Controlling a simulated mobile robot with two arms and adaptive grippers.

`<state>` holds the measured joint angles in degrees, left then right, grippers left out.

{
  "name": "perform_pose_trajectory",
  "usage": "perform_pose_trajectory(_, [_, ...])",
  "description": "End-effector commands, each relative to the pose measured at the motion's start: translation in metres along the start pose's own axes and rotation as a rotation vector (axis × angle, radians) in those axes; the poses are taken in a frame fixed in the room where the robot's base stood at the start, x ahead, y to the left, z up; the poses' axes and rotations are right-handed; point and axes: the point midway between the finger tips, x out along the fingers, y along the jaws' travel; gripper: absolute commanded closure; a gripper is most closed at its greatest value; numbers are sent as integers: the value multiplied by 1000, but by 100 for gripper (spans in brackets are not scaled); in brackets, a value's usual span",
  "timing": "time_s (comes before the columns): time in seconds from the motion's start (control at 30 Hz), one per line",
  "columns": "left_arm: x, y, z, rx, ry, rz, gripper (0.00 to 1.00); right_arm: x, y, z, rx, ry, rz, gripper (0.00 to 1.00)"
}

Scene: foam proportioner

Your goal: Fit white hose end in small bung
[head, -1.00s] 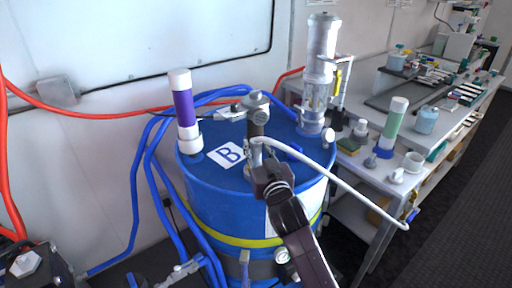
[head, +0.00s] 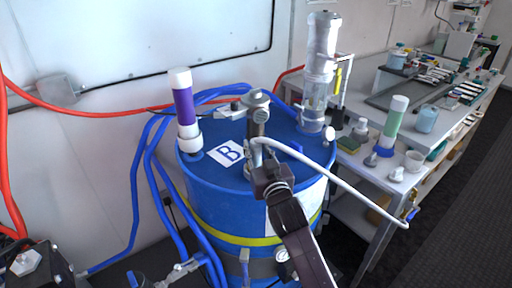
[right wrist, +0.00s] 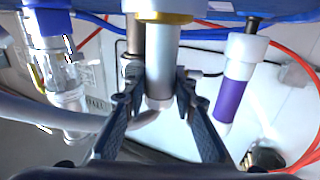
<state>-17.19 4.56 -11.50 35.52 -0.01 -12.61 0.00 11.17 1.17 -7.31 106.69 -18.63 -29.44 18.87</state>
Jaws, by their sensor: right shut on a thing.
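My right gripper (head: 262,168) is at the near side of the lid of the blue drum (head: 220,210). In the right wrist view its fingers (right wrist: 158,98) are closed around the lower part of a pale grey tube, the white hose's end (right wrist: 162,70). The white hose (head: 350,187) bends away from this end and runs right past the drum to a blue tip (head: 412,215). In the right wrist view a gold ring (right wrist: 165,18) shows at the tube's other end, by the lid. The small bung cannot be made out clearly, nor whether the end is seated. My left gripper is not in view.
A metal pump column (head: 257,115) stands just behind the gripper. A purple and white tube (head: 183,105) and a clear cylinder (head: 318,75) also stand on the drum. Blue hoses (head: 150,160) run at the left. A crowded bench (head: 385,172) stands at the right.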

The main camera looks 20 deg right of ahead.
Motion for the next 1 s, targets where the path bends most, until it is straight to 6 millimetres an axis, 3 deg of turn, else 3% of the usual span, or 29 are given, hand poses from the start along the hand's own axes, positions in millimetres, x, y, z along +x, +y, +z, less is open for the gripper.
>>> perform_pose_trajectory(0.17, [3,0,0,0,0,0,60,0,0,3,0,3,0,100])
perform_pose_trajectory(0.2, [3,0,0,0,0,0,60,0,0,3,0,3,0,74])
perform_pose_trajectory(0.27, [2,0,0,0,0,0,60,0,0,2,0,3,0,68])
perform_pose_trajectory(0.57, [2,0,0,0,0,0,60,-1,0,5,0,-2,0,68])
perform_pose_trajectory(1.0, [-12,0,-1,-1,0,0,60,-35,0,4,0,-2,0,68])
